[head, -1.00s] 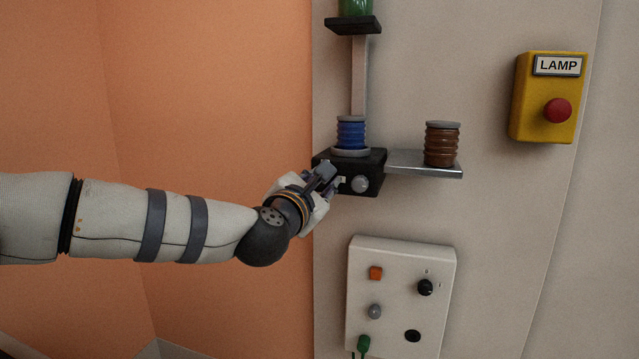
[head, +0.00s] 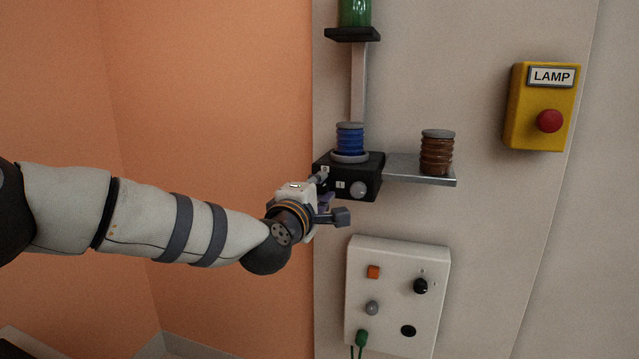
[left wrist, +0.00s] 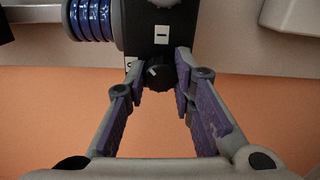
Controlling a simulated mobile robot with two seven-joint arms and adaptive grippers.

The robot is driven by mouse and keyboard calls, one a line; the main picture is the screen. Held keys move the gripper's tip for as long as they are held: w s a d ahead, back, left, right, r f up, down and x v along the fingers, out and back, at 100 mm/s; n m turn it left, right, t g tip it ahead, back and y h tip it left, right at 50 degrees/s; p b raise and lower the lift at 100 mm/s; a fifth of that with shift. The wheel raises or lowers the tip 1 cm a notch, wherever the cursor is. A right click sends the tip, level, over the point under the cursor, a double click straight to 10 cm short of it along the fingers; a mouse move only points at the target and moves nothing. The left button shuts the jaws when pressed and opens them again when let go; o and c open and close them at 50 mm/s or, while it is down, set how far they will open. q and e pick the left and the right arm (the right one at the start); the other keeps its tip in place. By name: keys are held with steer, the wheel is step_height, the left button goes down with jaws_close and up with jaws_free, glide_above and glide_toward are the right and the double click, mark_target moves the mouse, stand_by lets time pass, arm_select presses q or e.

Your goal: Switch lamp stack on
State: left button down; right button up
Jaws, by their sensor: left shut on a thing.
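The lamp stack's black box (head: 367,178) is on the wall, with a blue ribbed lamp (head: 350,138) on top and a pale round part (head: 358,190) on its front. In the left wrist view a dark knob (left wrist: 160,74) sits on the box, with a light mark toward its upper left. A white label with a bar (left wrist: 161,35) is beside it. My left gripper (head: 331,197) is at the box's left side, shut on the knob, which lies between its fingertips (left wrist: 161,76). The head view hides the knob. My right gripper is out of view.
A brown ribbed lamp (head: 437,153) stands on a metal shelf (head: 415,176) right of the box. A green lamp (head: 356,12) is above. A white control panel (head: 394,327) is below, and a yellow LAMP box (head: 542,100) with a red button is at right.

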arm_select(q)
steer(key=m, duration=0.2)
steer(key=m+p, duration=0.1)
steer(key=m, duration=0.1)
steer(key=shift+r+m, duration=0.2)
steer(key=shift+m, duration=0.1)
steer(key=shift+f+m+p, duration=0.1)
steer(key=shift+m+p, duration=0.65)
steer(key=shift+m, duration=1.05)
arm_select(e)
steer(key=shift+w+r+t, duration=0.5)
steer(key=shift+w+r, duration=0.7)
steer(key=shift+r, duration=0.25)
arm_select(q)
steer(key=c, duration=1.4)
jaws_free()
steer(key=shift+o, duration=0.2)
steer(key=v, duration=1.2)
